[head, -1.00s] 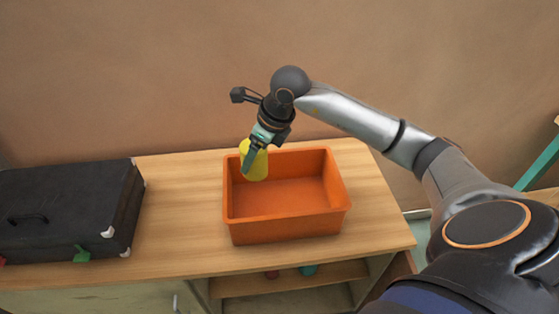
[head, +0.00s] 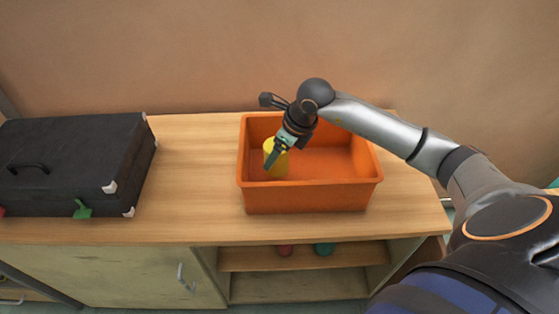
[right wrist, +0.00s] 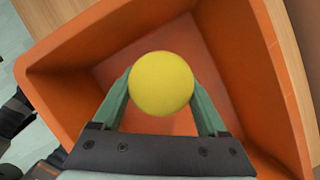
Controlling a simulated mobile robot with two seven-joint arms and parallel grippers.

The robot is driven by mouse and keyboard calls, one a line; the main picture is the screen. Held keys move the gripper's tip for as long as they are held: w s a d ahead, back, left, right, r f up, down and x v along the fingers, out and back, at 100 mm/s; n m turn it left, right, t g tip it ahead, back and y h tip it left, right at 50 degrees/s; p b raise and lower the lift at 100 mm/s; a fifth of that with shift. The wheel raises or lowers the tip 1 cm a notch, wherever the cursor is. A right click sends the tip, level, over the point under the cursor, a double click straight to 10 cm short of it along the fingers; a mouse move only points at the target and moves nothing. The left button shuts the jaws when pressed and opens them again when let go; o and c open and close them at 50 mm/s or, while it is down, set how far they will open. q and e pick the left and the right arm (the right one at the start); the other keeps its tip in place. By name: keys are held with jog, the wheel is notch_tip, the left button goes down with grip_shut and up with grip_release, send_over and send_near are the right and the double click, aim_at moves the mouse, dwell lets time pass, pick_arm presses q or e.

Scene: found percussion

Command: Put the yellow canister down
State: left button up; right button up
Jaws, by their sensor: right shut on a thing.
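The yellow canister (head: 281,166) is in my right gripper (head: 275,154), inside the left part of the orange bin (head: 310,199). In the right wrist view the canister's round yellow end (right wrist: 161,83) sits between the two green fingers (right wrist: 161,100), which are shut on it. The orange bin floor (right wrist: 215,55) shows around it. I cannot tell whether the canister's bottom touches the bin floor. My left gripper is not in view.
The bin stands on a wooden cabinet top (head: 195,170). The tabletop between case and bin is clear.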

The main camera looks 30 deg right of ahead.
aim_at(278, 164)
jog(key=shift+f, duration=1.8)
jog(key=shift+f, duration=0.15)
jog(key=o, duration=1.4)
jog(key=v, duration=1.2)
jog(key=shift+p, duration=0.3)
